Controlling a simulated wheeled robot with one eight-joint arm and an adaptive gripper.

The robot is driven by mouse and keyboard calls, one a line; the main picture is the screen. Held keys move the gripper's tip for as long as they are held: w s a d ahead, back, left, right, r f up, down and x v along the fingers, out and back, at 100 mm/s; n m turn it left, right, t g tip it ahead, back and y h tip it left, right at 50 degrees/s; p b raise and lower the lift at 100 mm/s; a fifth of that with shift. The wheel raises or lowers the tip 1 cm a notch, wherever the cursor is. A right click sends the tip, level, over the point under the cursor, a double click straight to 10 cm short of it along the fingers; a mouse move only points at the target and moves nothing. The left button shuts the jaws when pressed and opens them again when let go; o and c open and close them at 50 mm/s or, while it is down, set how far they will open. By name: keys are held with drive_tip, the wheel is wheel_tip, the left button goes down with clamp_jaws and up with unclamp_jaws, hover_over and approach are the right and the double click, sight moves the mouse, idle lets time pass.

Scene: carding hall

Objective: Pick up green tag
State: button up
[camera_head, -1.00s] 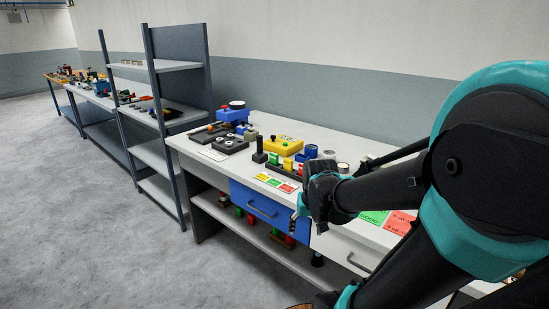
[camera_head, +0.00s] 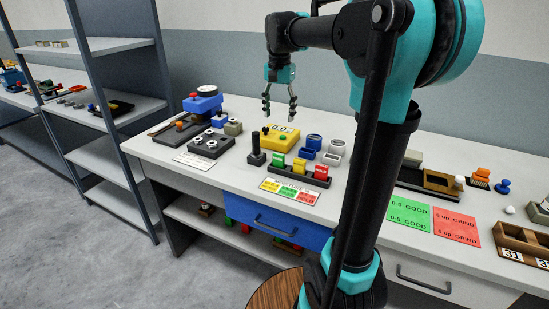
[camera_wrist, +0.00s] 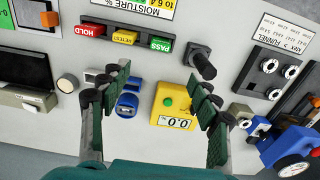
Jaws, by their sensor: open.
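In the wrist view the green tag (camera_wrist: 161,44) reads PASS, at the end of the row beside the yellow RETEST tag (camera_wrist: 125,36) and the red HOLD tag (camera_wrist: 90,30). My gripper (camera_head: 279,107) is open and empty, pointing down above the table, over the area of the yellow meter (camera_head: 282,138) behind the rack.
A black upright post (camera_head: 256,152) stands close to the left of the rack. Blue (camera_head: 313,141) and grey (camera_head: 336,147) holders stand behind it. A coloured label card (camera_head: 289,191) lies in front. A shelf unit (camera_head: 115,110) stands further left.

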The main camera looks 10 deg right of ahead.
sight(279, 154)
wheel_tip(279, 154, down, 17)
drive_tip(key=shift+w+f, duration=0.15)
drive_tip(key=c, duration=1.2)
drive_tip(key=shift+c, duration=0.2)
